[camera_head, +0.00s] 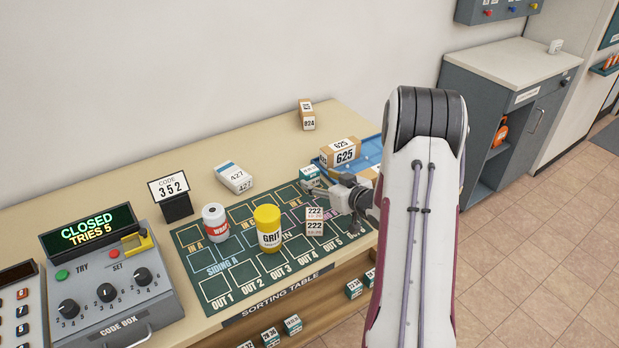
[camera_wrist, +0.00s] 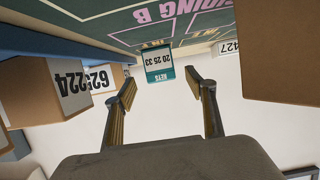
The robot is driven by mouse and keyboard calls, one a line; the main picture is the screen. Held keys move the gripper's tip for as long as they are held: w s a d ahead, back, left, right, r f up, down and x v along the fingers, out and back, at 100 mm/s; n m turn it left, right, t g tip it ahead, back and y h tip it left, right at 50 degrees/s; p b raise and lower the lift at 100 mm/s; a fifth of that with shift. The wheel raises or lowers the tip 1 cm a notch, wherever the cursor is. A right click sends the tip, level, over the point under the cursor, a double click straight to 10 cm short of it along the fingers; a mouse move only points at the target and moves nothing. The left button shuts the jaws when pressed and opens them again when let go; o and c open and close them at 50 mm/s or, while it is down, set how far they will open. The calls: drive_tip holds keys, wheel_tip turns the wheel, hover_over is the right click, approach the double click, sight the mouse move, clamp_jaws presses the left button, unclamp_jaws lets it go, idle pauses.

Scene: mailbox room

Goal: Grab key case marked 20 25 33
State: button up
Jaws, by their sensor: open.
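In the wrist view, which is upside down, a small teal key case (camera_wrist: 160,66) bears a white label reading "KEYS 20 25 33". It stands on the green mat, just beyond my fingertips and between their lines. My gripper (camera_wrist: 161,86) is open and empty, one finger on each side of the case's line and apart from it. In the head view, a teal and white case (camera_head: 310,177) stands at the mat's far right by my gripper (camera_head: 338,190); its label is too small to read there. My arm hides part of the table's right end.
A blue tray (camera_head: 369,150) with a 625 box (camera_head: 341,152) sits close behind the gripper. Several teal cases (camera_head: 292,324) sit on the shelf below.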

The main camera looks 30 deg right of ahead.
sight(313, 175)
drive_tip(key=shift+w+f, duration=0.2)
drive_tip(key=shift+w, duration=0.25)
drive_tip(key=shift+w, duration=0.15)
drive_tip(key=shift+r+x, duration=0.1)
drive_tip(key=shift+x, duration=1.15)
drive_tip(key=shift+r+x, duration=0.15)
drive_tip(key=shift+x, duration=1.05)
drive_tip(key=shift+w, duration=0.1)
drive_tip(key=c, duration=1.3)
